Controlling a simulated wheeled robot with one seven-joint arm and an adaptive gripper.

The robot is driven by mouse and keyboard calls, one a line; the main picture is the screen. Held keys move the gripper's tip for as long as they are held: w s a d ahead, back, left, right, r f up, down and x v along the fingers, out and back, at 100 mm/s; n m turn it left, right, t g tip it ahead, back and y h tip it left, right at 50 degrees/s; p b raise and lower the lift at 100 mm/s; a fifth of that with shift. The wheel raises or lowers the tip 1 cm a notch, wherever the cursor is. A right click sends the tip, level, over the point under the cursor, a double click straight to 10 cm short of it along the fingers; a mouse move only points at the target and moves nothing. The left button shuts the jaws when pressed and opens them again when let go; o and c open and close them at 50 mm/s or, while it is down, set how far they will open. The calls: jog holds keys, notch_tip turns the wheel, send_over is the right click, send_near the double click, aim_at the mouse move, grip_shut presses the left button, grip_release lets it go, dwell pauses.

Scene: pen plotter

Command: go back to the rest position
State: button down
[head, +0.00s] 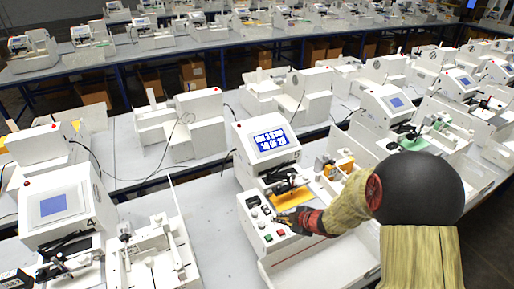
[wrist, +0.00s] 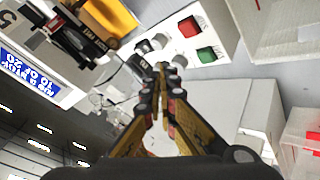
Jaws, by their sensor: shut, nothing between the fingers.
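My gripper (head: 291,221) is at the front of a white pen plotter (head: 247,172), close to its button panel (head: 262,226). In the wrist view my gripper (wrist: 161,70) points at the edge of that panel, with its fingers together and nothing between them. I cannot tell whether the fingertips touch the panel. The plotter's blue screen (head: 270,139) is lit with text, which appears upside down in the wrist view (wrist: 29,75). My arm (head: 345,205) reaches in from the right.
Another plotter (head: 60,205) stands at the left, and one with a green part (head: 410,142) is at the right. An orange plate (head: 290,198) lies just behind the panel. Rows of similar machines fill the tables behind. Some bare tabletop (head: 215,225) shows left of the panel.

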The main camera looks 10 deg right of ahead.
jog(key=shift+d+f, duration=0.1)
jog(key=s+d+f+m+g+h, duration=0.2)
jog(key=s+d+f+m+h, duration=0.2)
jog(key=d, duration=0.3)
jog(key=s+d+r+m+g+h+b, duration=0.2)
jog(key=s+d+r+m+h, duration=0.1)
jog(key=s+d+r+m, duration=0.35)
jog(key=s+a+r+m+b, duration=0.1)
jog(key=s+a+r+b, duration=0.2)
jog(key=s, duration=0.3)
jog(key=s+a+r+m+t+y+b, duration=0.1)
jog(key=s+a+r+m+b, duration=0.1)
jog(key=s+a+r+b, duration=0.2)
jog(key=s+a+r+m+y+b, duration=0.1)
jog(key=s+a+r+b, duration=0.2)
jog(key=s+a+b, duration=0.3)
jog(key=s, duration=0.3)
jog(key=shift+r+t, duration=0.15)
jog(key=shift+t, duration=0.15)
jog(key=shift+m, duration=0.25)
